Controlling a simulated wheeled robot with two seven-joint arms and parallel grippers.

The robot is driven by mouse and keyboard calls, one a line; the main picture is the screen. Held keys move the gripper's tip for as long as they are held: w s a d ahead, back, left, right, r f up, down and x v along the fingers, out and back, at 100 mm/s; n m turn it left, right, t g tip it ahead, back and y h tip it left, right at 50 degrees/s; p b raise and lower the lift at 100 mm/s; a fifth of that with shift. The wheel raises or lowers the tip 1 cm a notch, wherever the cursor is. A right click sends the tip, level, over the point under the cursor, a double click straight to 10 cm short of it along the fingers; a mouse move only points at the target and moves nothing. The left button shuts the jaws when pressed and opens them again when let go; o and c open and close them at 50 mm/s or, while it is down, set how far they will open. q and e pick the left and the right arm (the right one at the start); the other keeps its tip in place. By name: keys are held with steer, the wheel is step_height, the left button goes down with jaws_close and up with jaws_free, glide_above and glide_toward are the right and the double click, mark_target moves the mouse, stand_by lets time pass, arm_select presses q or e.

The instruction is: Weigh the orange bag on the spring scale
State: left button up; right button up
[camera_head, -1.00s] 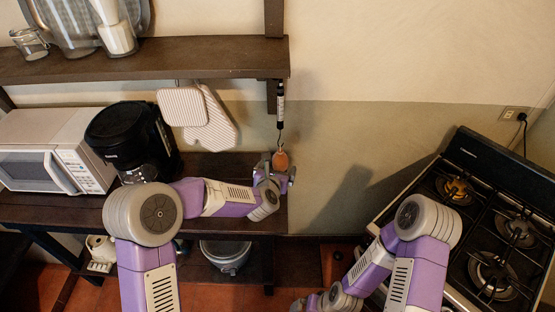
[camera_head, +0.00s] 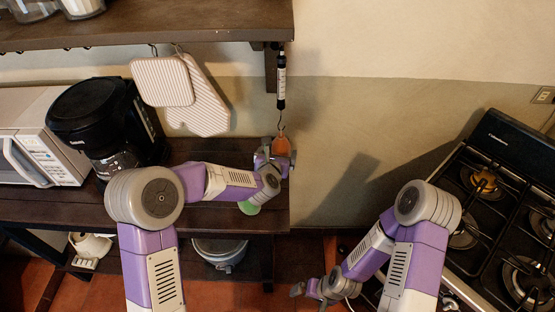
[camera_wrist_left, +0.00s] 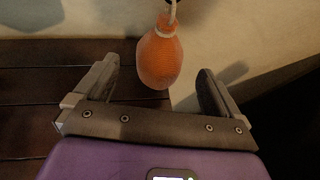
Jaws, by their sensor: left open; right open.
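The spring scale (camera_head: 281,85) hangs from the upper shelf's right end, a black and white tube with a hook below. The orange bag (camera_head: 281,145) hangs under the hook. In the left wrist view the orange bag (camera_wrist_left: 160,58) hangs from a ring or hook at its top, ahead of and between the fingertips, with gaps on both sides. My left gripper (camera_head: 274,160) is open just below and around the bag's lower part in the head view. My right gripper (camera_head: 307,290) is open and empty, low down, far from the scale.
The wooden counter (camera_head: 215,215) holds a microwave (camera_head: 45,135), a black coffee maker (camera_head: 105,120) and a green item (camera_head: 249,207) partly behind my left arm. A stove (camera_head: 500,200) stands right. Wall right of the scale is clear.

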mark_target(283, 142)
arm_select(q)
steer(key=shift+x, duration=3.8)
steer(key=shift+a, duration=0.1)
steer(key=c, duration=1.3)
steer(key=shift+s+d+r, duration=0.1)
steer(key=shift+d+r, duration=0.1)
steer(key=shift+r, duration=0.5)
steer(key=shift+r, duration=0.1)
